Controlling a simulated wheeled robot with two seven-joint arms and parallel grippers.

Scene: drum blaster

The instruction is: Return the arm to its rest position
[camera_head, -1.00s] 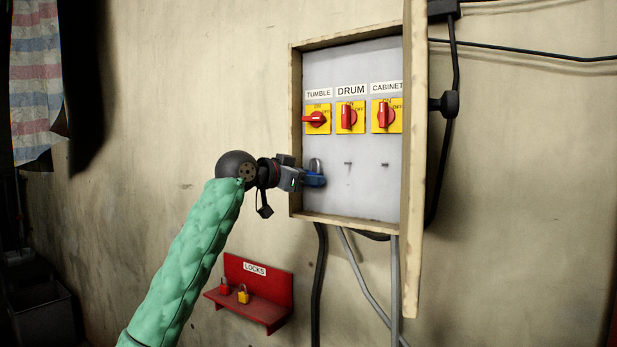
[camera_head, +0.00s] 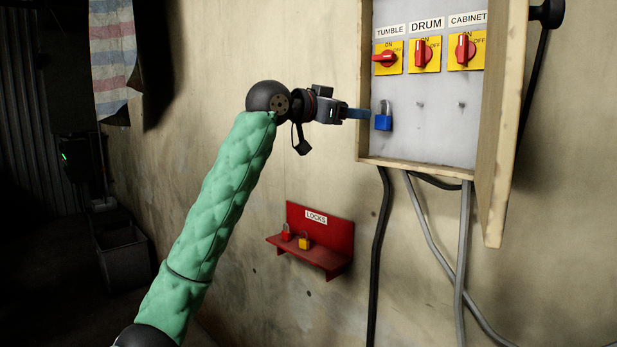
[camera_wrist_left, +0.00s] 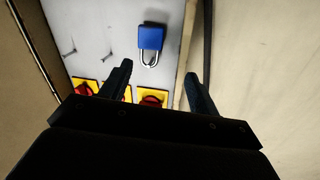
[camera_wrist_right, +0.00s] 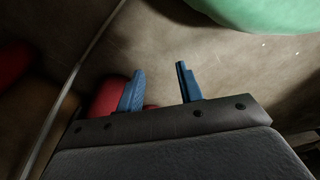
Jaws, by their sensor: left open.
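My left gripper (camera_head: 357,114) is open and empty at the left edge of the switch box. Its two fingers also show apart in the left wrist view (camera_wrist_left: 160,84). A blue padlock (camera_head: 383,122) hangs on the box's back panel below the TUMBLE switch (camera_head: 388,58), apart from the fingers in the left wrist view (camera_wrist_left: 151,38). My right gripper (camera_wrist_right: 160,85) shows only in the right wrist view, with its fingers apart and nothing between them. The right arm is out of the head view.
The switch box (camera_head: 430,169) has a wooden frame and an open door (camera_head: 502,130). DRUM (camera_head: 424,54) and CABINET (camera_head: 466,50) switches sit beside TUMBLE. A red LOCKS shelf (camera_head: 325,258) with a red padlock (camera_head: 286,232) and a yellow padlock (camera_head: 304,241) is below. Cables hang under the box.

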